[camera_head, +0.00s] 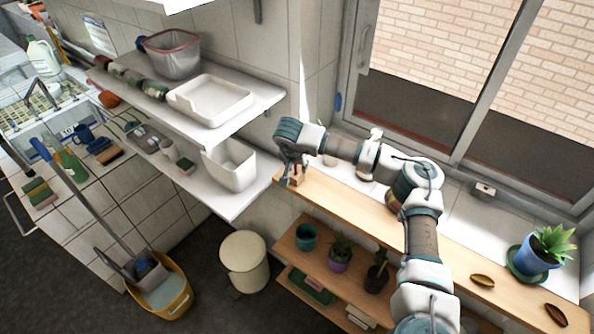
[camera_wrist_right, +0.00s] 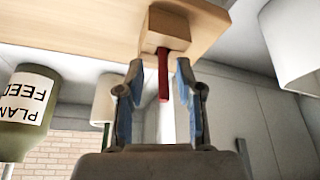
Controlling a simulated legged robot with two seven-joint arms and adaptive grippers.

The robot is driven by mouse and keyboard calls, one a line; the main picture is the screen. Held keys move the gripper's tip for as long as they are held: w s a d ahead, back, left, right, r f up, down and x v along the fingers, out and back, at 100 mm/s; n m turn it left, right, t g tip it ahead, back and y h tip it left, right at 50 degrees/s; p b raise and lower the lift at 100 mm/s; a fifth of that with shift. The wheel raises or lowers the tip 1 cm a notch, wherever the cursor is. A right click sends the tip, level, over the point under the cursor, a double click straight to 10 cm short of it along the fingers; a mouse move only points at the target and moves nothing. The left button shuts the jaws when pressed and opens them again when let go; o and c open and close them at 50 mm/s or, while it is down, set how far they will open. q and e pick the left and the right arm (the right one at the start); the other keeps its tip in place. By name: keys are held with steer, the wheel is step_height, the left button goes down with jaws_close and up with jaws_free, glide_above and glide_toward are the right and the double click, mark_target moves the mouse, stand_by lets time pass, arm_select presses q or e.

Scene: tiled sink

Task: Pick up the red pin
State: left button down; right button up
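The red pin (camera_wrist_right: 163,75) shows in the right wrist view, which is upside down. It stands in a small wooden block (camera_wrist_right: 166,30) at the end of the wooden shelf. The block also shows in the head view (camera_head: 297,179); there I cannot make out the pin. My right gripper (camera_wrist_right: 157,78) is open, with blue-padded fingers on either side of the pin. A gap shows between the pin and each finger. In the head view my right gripper (camera_head: 290,166) is just above the block. My left gripper is not in view.
A green bottle labelled plant feed (camera_wrist_right: 24,110) and a white container (camera_wrist_right: 105,100) stand near the gripper. In the head view, a white bin (camera_head: 230,167) stands on the tiled shelf to the left. A potted plant (camera_head: 540,250) is at the far right.

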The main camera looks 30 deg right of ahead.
steer(key=shift+a, duration=0.35)
jaws_close()
steer(key=shift+r, duration=0.1)
